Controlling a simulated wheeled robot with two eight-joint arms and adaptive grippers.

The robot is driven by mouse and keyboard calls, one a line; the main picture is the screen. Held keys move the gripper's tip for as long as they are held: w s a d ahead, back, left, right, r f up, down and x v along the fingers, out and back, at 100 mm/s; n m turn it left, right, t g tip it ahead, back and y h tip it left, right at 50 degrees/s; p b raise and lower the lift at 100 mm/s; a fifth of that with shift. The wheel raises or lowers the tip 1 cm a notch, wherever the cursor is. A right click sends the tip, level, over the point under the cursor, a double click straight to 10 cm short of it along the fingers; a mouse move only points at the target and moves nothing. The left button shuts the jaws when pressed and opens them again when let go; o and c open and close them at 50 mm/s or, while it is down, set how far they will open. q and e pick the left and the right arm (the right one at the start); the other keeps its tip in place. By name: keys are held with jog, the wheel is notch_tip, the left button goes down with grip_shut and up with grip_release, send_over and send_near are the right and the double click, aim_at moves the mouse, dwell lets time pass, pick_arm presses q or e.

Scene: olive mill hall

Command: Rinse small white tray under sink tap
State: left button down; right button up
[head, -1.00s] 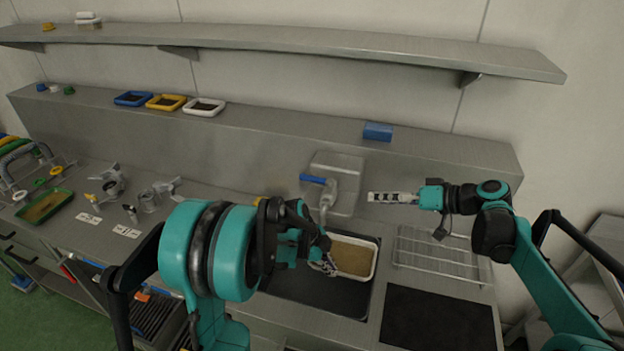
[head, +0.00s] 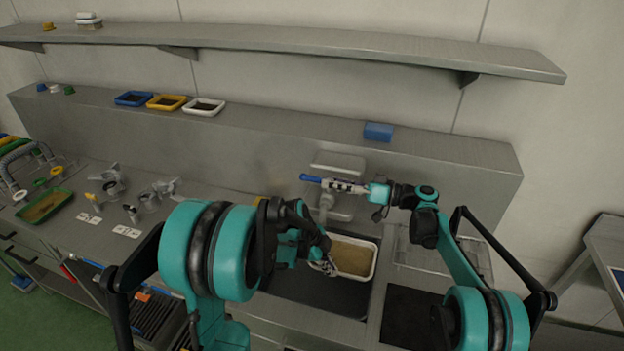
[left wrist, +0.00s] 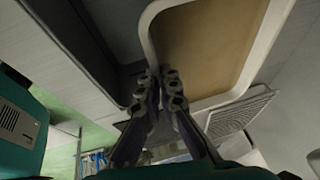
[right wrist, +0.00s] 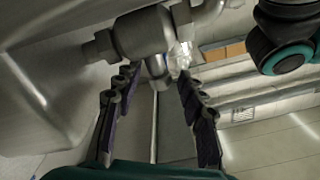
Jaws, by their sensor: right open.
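The small white tray (head: 375,264) has a brown layer over its floor and lies over the dark sink basin (head: 310,290), below the tap. My left gripper (head: 328,265) is shut on its left rim; the left wrist view shows the rim (left wrist: 150,40) between the fingertips (left wrist: 160,80). The tap (head: 326,203) has a blue lever (head: 311,178) pointing left. My right gripper (head: 343,186) is open beside the lever and in front of the tap. In the right wrist view the metal tap body (right wrist: 143,35) shows beyond the parted fingers (right wrist: 158,85). No water is visible.
A wire drying rack (head: 440,255) and a dark mat (head: 410,310) are right of the sink. A blue block (head: 378,131) and several small trays, including a yellow one (head: 166,102), stand on the back ledge. Metal parts and a green tray (head: 45,206) are on the left counter.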

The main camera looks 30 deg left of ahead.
aim_at(308, 178)
jog(key=x, duration=0.6)
jog(key=shift+a, duration=0.2)
jog(key=shift+s, duration=0.1)
grip_shut()
